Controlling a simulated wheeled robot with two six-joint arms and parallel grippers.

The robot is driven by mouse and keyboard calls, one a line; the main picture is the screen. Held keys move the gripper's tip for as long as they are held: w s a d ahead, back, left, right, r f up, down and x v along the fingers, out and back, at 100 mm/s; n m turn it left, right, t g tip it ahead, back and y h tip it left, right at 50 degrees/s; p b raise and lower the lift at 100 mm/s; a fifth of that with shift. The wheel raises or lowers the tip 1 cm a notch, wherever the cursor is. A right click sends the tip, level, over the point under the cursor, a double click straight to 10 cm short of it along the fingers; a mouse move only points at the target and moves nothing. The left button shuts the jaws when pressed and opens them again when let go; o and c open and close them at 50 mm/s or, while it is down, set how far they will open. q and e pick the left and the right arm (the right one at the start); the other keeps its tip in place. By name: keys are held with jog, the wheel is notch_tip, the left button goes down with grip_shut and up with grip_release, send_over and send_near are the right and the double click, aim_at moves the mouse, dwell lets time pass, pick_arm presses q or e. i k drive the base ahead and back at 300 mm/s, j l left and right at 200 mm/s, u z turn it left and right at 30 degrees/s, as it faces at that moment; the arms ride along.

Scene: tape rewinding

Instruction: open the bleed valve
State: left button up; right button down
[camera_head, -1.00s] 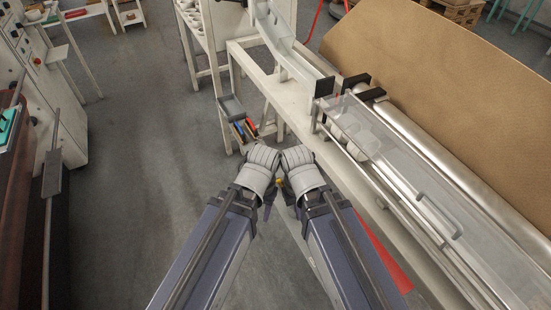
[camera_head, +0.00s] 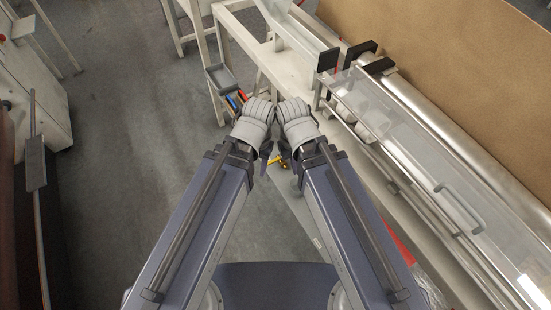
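I cannot tell whether either touches the yellow part.
A white bench frame (camera_head: 285,65) runs along the right, carrying a long metal roller (camera_head: 440,130) behind a clear guard (camera_head: 425,150). A grey tray (camera_head: 222,77) with coloured tools hangs at its left end. Open grey floor (camera_head: 130,150) lies left. A dark machine stands at the far left.

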aim_at(273, 161)
jog(key=i+j, duration=0.1)
jog(key=j, duration=0.3)
jog(key=i+j, duration=0.1)
jog(key=j, duration=0.7)
jog(key=i+j+z, duration=0.1)
jog(key=j, duration=0.35)
jog(key=i+j+z, duration=0.1)
jog(key=j, duration=0.35)
jog(key=z, duration=1.8)
